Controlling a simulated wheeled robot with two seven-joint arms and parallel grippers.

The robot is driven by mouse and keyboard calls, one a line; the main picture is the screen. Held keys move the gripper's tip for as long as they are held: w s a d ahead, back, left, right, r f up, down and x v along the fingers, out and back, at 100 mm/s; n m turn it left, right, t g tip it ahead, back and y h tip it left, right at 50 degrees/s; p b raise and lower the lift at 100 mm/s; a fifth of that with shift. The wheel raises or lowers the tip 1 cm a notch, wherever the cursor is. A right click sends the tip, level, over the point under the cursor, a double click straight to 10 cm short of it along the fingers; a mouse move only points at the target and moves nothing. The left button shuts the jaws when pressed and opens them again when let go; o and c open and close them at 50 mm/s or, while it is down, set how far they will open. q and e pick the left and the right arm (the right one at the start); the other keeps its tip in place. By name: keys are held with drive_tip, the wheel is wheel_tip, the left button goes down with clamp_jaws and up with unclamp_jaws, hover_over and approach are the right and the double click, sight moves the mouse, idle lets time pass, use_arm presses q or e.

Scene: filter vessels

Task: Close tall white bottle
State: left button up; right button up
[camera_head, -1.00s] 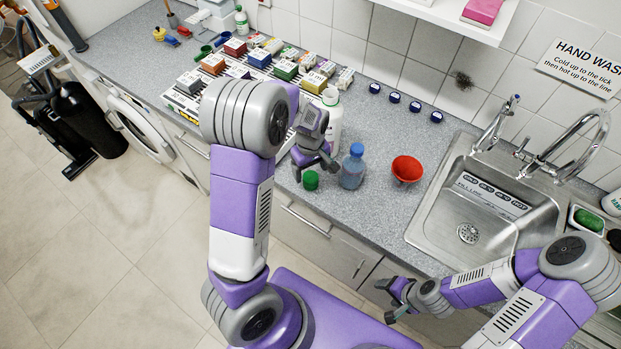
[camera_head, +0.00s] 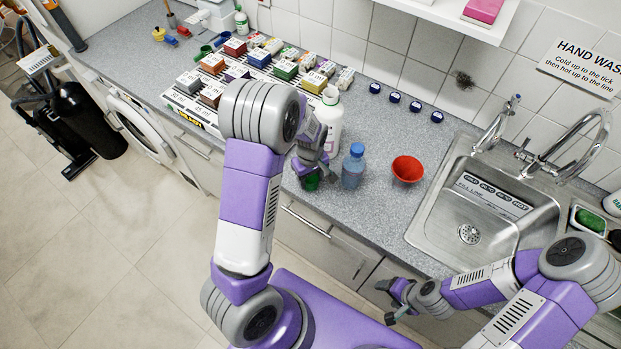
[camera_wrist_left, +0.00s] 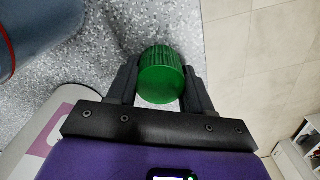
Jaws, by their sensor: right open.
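The tall white bottle (camera_head: 329,122) stands upright on the counter behind my left gripper, its top without a cap. Its white side with a purple-edged label also shows at the lower left of the left wrist view (camera_wrist_left: 58,112). A green cap (camera_wrist_left: 161,75) sits on the counter between the two fingers of my left gripper (camera_wrist_left: 162,85). Whether the fingers press on the cap or stand just clear is not clear. In the head view the cap (camera_head: 311,183) is partly hidden by the gripper (camera_head: 312,172). My right gripper (camera_head: 389,301) is open and empty, in front of the counter.
A blue-capped bottle (camera_head: 353,167) stands close right of my left gripper, with a red bowl-like funnel (camera_head: 407,169) further right. Several dark blue caps (camera_head: 394,97) lie by the wall. Coloured boxes (camera_head: 258,57) fill the left; the sink (camera_head: 478,215) is at right.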

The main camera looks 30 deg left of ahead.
use_arm(q)
drive_tip(key=c, duration=0.4)
wheel_tip(320, 180, up, 10)
drive_tip(key=shift+r+p, duration=0.1)
drive_tip(key=shift+p, duration=0.6)
